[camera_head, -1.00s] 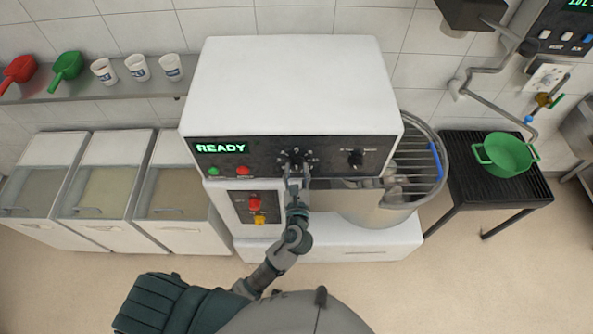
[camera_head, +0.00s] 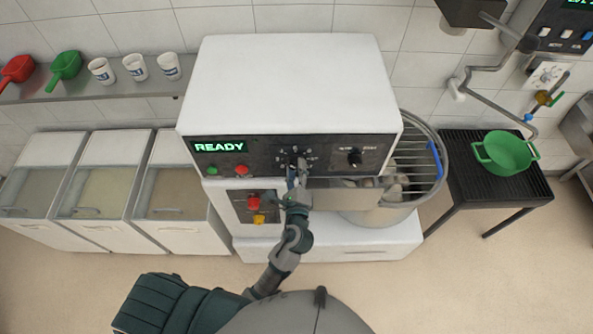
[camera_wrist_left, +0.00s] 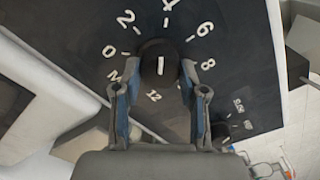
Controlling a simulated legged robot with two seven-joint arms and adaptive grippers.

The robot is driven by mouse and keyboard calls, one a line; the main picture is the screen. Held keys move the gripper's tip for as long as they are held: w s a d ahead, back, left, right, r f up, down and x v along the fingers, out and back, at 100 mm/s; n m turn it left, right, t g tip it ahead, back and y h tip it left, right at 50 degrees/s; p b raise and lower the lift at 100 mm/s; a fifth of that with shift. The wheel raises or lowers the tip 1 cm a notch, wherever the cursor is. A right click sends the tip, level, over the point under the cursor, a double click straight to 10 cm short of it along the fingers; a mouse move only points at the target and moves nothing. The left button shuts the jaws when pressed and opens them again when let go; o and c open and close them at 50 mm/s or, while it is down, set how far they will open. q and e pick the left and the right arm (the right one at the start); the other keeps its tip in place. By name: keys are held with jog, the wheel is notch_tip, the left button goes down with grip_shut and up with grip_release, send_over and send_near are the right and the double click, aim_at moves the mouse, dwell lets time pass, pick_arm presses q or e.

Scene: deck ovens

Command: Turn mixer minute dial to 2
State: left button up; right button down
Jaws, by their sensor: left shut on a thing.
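The mixer (camera_head: 290,85) is a white machine with a black control panel, and its green display reads READY. The minute dial (camera_wrist_left: 160,60) is a round black knob with a white line, ringed by white numbers from 0 to 12. In the left wrist view the line stands about upright, toward the 4 at the top; the 2 is to its upper left. My left gripper (camera_wrist_left: 161,72) is shut on the dial, one finger on each side. In the head view the left gripper (camera_head: 297,172) partly hides the dial. My right gripper is not in view.
A second black knob (camera_head: 355,157) sits right of the dial. Green and red buttons are left of it, with a red-and-yellow switch box (camera_head: 254,207) below. The mixer bowl (camera_head: 375,216) and its wire guard (camera_head: 425,160) are at the right.

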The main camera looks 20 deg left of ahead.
pick_arm(q)
jog(key=shift+f+n+b, duration=0.1)
jog(key=shift+n+b, duration=1.2)
jog(key=shift+n, duration=2.4)
jog(key=o, duration=1.1)
jog(key=shift+o, duration=0.2)
jog(key=v, duration=0.7)
jog(key=shift+s+d, duration=0.2)
jog(key=shift+s, duration=0.05)
